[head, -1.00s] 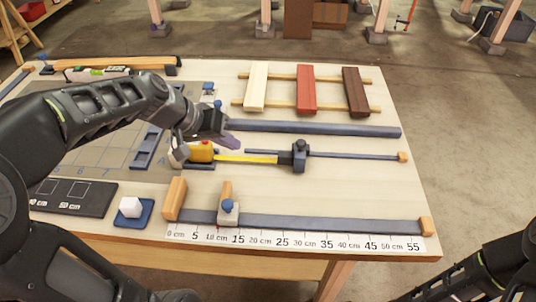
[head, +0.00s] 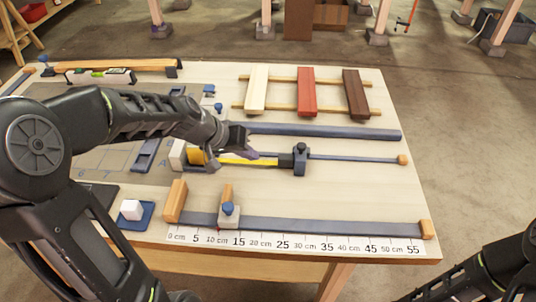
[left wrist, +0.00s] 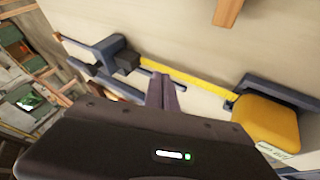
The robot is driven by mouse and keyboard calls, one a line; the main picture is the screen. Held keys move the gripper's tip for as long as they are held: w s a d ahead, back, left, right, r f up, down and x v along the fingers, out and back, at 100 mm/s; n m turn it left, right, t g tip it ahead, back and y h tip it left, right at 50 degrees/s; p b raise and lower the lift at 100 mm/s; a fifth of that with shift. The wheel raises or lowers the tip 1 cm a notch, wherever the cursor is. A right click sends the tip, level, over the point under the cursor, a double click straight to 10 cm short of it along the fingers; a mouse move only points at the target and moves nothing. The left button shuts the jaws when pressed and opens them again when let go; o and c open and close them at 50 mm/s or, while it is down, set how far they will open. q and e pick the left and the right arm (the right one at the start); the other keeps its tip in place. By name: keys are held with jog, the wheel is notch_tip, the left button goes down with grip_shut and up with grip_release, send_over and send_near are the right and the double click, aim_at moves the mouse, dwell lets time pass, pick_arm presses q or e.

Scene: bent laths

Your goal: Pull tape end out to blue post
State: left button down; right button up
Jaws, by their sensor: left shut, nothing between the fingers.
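The tape measure has a yellow case (head: 197,157) left of the middle of the table; it also shows at the right of the left wrist view (left wrist: 268,122). Its yellow tape (head: 265,161) is drawn out to the right, and its far end is at the dark block side of the blue post (head: 300,160). The post also shows in the left wrist view (left wrist: 118,54). My left gripper (head: 254,154) is shut and empty, close above or beside the tape between case and post; I cannot tell whether it touches. In the left wrist view its fingers (left wrist: 166,92) are together.
A blue-grey bar (head: 320,131) lies behind the tape. A ruler strip (head: 300,243) with a sliding block (head: 229,216) lies in front. Three coloured slats, the red one (head: 307,92) in the middle, rest on rails at the back.

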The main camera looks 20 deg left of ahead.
pick_arm(q)
jog(key=shift+x, duration=1)
jog(key=d+p, duration=0.1)
jog(key=d, duration=0.1)
jog(key=shift+w+d+r+p, duration=0.25)
jog(key=shift+w+r+p, duration=0.05)
jog(key=shift+w+p, duration=0.1)
jog(key=shift+d, duration=0.35)
jog(key=shift+w+d+f, duration=0.15)
jog(key=shift+w+d, duration=0.05)
jog(key=shift+w+d, duration=0.15)
jog(key=shift+d, duration=0.45)
